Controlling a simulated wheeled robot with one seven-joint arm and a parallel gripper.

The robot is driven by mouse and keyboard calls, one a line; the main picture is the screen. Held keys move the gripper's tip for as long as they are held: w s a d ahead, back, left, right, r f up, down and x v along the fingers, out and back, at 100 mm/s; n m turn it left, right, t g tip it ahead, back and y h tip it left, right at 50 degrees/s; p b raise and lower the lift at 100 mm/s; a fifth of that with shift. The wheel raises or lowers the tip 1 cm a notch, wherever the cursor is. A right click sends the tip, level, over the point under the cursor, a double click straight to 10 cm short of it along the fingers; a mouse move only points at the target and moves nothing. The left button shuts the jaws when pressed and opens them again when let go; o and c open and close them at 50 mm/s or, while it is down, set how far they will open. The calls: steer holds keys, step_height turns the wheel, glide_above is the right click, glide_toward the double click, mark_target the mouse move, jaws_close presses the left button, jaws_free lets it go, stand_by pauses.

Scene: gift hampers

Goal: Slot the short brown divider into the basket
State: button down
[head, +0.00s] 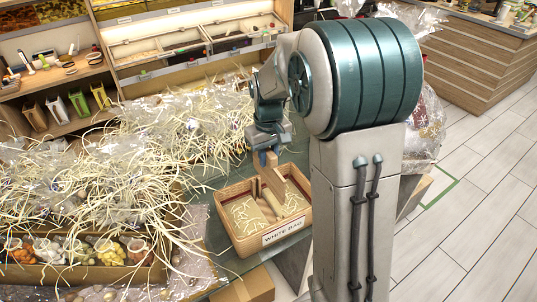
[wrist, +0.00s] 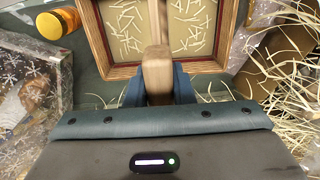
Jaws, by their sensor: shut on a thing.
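My gripper (head: 263,158) is above the back part of the basket, pointing down. It is shut on the short brown divider (head: 274,178), a light-brown wooden piece. In the wrist view the divider (wrist: 157,72) stands between the blue fingers, seen nearly end-on. The basket (head: 240,244) is a wooden tray with a "WHITE BA…" label on its front and pale shredded filling inside. Its near rim (wrist: 118,72) shows in the wrist view. A pale bar (head: 272,203) runs down the middle of the basket. I cannot tell whether the held divider touches the basket.
Wrapped hampers with straw (head: 150,140) crowd the counter left of the basket. A box of small jars (head: 80,250) is at the lower left. A cardboard box (head: 247,287) is below the basket's front. A yellow-lidded jar (wrist: 50,25) and clear-wrapped packs flank the basket.

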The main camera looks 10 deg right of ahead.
steer(key=shift+f+b, duration=1.65)
steer(key=shift+f, duration=0.8)
step_height(320, 180, down, 12)
steer(key=b, duration=0.9)
stand_by(3.2)
steer(key=c, duration=1.2)
jaws_free()
steer(key=shift+r, duration=0.1)
steer(key=shift+o, duration=0.2)
